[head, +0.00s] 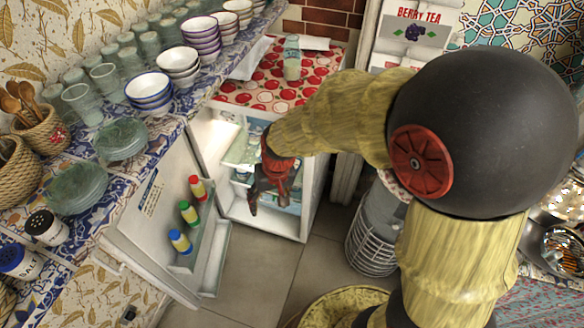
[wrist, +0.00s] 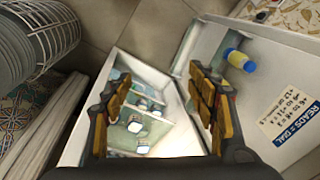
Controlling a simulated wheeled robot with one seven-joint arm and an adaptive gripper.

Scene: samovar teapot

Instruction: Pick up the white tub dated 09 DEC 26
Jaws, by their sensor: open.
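The small white fridge (head: 318,190) stands open below the counter, its door (head: 150,235) swung out to the left. Several small pale tubs sit on its shelves, seen between my fingers in the wrist view; one white tub (wrist: 135,125) is near the middle and another pale tub (wrist: 143,149) is beside it. The dates are too small to read, so I cannot tell which is 09 DEC 26. My gripper (head: 268,198) is at the fridge opening, open and empty. Its two fingers (wrist: 158,88) frame the opening in the wrist view. My gripper hides part of the shelves in the head view.
Red, green and blue-capped bottles (head: 189,213) stand in the door rack; the blue-capped one (wrist: 241,61) is near the right finger. A printed label (wrist: 290,118) is on the door. A wire basket (head: 372,240) stands right of the fridge. Floor in front is clear.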

